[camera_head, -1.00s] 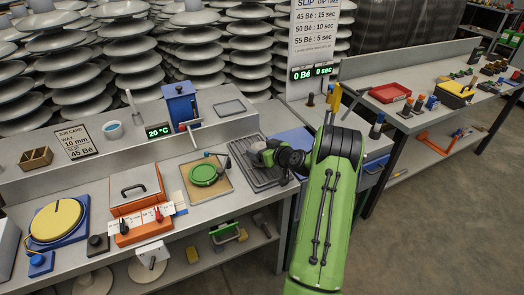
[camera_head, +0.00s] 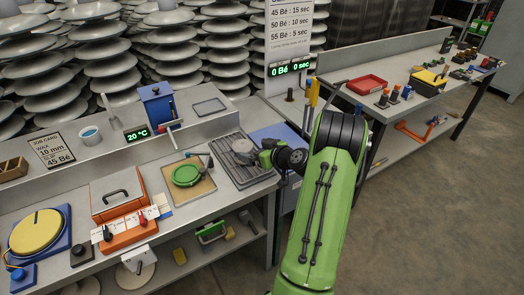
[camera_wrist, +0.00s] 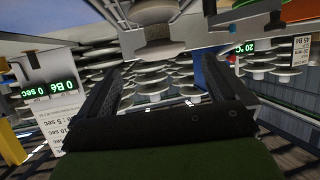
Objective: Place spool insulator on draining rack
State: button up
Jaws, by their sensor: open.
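A grey, round spool insulator (camera_head: 243,147) stands on the ribbed grey draining rack (camera_head: 250,176) at the right end of the near bench. My gripper (camera_head: 259,155) is just right of it, low over the rack, partly hidden by my green and black wrist. The wrist view is upside down. In it the spool insulator (camera_wrist: 166,32) shows at the top centre, standing on the grey surface. My open fingers show left and right below it in the picture, with empty space between them. The spool appears just beyond the fingertips; exact contact cannot be told.
A blue surface (camera_head: 278,138) lies right of the rack. Tall insulator stacks (camera_head: 120,50) stand behind. A second bench holds a red tray (camera_head: 367,84).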

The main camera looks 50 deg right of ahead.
jog(key=v, duration=0.4)
jog(key=a+r+n+g+y, duration=0.2)
jog(key=a+r+g, duration=0.15)
jog(key=a, duration=0.85)
jog(key=a+r+n+g+y, duration=0.15)
jog(key=a+r, duration=0.35)
jog(key=a, duration=0.6)
jog(key=s+a+r+m+g+h, duration=0.1)
jog(key=s+a, duration=0.4)
jog(key=s, duration=0.5)
jog(key=s+a+r+m+g+h, duration=0.1)
jog(key=s+a, duration=0.4)
jog(key=s, duration=0.5)
jog(key=shift+a+r+g, duration=0.3)
jog(key=shift+r+g, duration=0.1)
jog(key=shift+r, duration=0.45)
jog(key=shift+m, duration=0.25)
notch_tip(320, 180, up, 8)
jog(key=p, duration=0.7)
jog(key=shift+f+p, duration=0.15)
jog(key=shift+p, duration=0.15)
